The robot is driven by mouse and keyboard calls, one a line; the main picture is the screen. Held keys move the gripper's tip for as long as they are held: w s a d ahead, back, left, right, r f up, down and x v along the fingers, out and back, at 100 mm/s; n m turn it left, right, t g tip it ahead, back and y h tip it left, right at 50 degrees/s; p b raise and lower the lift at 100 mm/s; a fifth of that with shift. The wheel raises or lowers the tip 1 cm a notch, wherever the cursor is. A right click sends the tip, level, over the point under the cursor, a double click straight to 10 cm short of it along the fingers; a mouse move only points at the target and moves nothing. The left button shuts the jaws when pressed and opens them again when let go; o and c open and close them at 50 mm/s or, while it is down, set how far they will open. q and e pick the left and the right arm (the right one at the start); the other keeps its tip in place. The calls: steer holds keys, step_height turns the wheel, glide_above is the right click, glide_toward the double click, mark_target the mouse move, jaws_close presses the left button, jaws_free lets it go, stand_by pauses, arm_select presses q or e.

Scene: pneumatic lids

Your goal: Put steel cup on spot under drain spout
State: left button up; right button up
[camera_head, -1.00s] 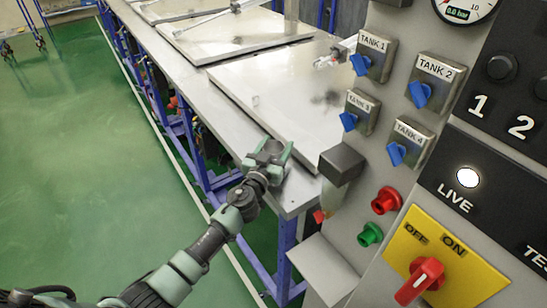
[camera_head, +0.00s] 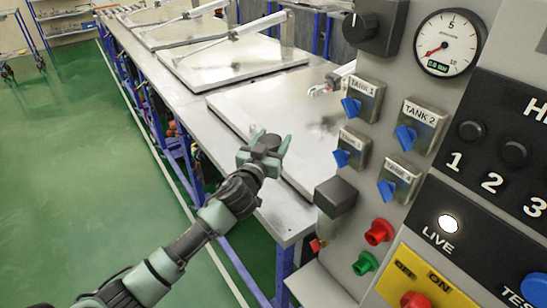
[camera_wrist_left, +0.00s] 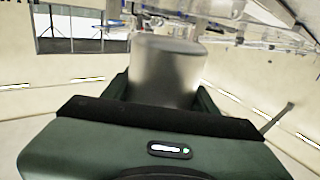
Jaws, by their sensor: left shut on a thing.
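My left gripper (camera_head: 265,150) is above the near end of the metal table, beside the nearest lid. It is shut on the steel cup (camera_wrist_left: 168,68). In the left wrist view the cup is a plain grey cylinder between the dark green fingers, with its round end showing. In the head view the cup (camera_head: 268,141) is mostly hidden by the fingers. No drain spout or marked spot can be made out for certain. A dark grey block (camera_head: 336,193) with a metal piece under it juts from the panel's left side. My right gripper is not in view.
The control panel (camera_head: 400,240) with tank switches, buttons and a gauge (camera_head: 447,45) fills the right side. Flat metal lids (camera_head: 270,105) with pneumatic cylinders line the table (camera_head: 190,95). Green floor (camera_head: 90,170) lies open at left.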

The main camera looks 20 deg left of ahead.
arm_select(q)
step_height(320, 180, up, 6)
steer(key=s+d+f+b, duration=0.3)
steer(key=s+f, duration=0.5)
steer(key=s, duration=0.3)
steer(key=s+a+f+b, duration=0.1)
steer(key=s+f, duration=0.2)
steer(key=s, duration=0.8)
steer(key=s+a+f+y, duration=0.1)
steer(key=s+f, duration=0.2)
steer(key=s, duration=0.8)
steer(key=shift+f+n+b, duration=0.3)
steer(key=shift+b, duration=0.1)
steer(key=shift+a, duration=0.1)
